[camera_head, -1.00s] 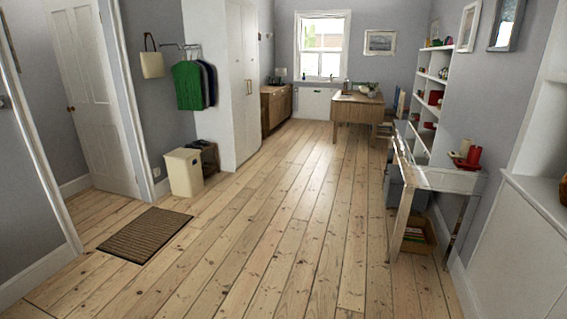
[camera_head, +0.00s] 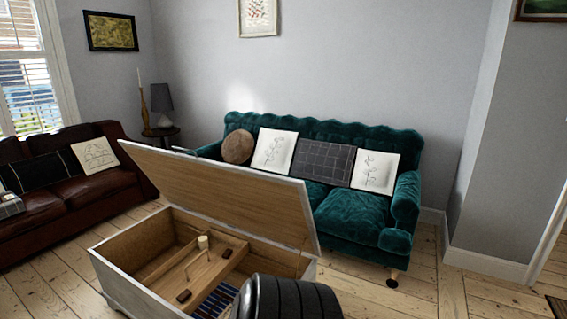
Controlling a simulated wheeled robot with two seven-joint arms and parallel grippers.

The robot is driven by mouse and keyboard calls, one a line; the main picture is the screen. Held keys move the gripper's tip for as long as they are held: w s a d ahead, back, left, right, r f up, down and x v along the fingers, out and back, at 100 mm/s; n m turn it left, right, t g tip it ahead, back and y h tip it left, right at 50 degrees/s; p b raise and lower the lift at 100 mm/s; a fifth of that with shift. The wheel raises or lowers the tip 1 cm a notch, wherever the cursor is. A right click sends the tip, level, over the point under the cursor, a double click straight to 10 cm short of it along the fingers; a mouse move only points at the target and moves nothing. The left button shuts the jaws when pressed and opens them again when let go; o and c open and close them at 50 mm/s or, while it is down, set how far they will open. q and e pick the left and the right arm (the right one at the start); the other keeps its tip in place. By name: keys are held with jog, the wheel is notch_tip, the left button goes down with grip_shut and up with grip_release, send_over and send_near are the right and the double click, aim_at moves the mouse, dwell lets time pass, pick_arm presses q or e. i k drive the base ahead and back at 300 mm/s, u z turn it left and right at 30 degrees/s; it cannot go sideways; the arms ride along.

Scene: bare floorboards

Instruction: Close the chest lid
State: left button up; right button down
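The chest (camera_head: 128,283) stands open in the lower middle of the head view, with whitish outer walls and a bare wooden inside. Its lid (camera_head: 225,192) is raised and tilted up along the far side, its wooden underside facing me. Inside are wooden slats or a tray (camera_head: 215,268), a small pale cylinder (camera_head: 203,242), small dark blocks and a blue striped item (camera_head: 216,300). A dark ribbed rounded shape at the bottom edge hides the chest's near right part. Neither of my grippers can be made out.
A green velvet sofa (camera_head: 350,207) with several cushions stands behind the chest. A dark red leather sofa (camera_head: 95,190) is at the left, with a side table and lamp (camera_head: 162,100) in the corner. Bare floorboards (camera_head: 420,295) are free at the right.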

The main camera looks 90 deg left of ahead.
aim_at(274, 207)
jog(key=u, duration=1.15)
jog(key=i, duration=2.2)
jog(key=u, duration=3.95)
jog(key=i, duration=1)
jog(key=z, duration=0.05)
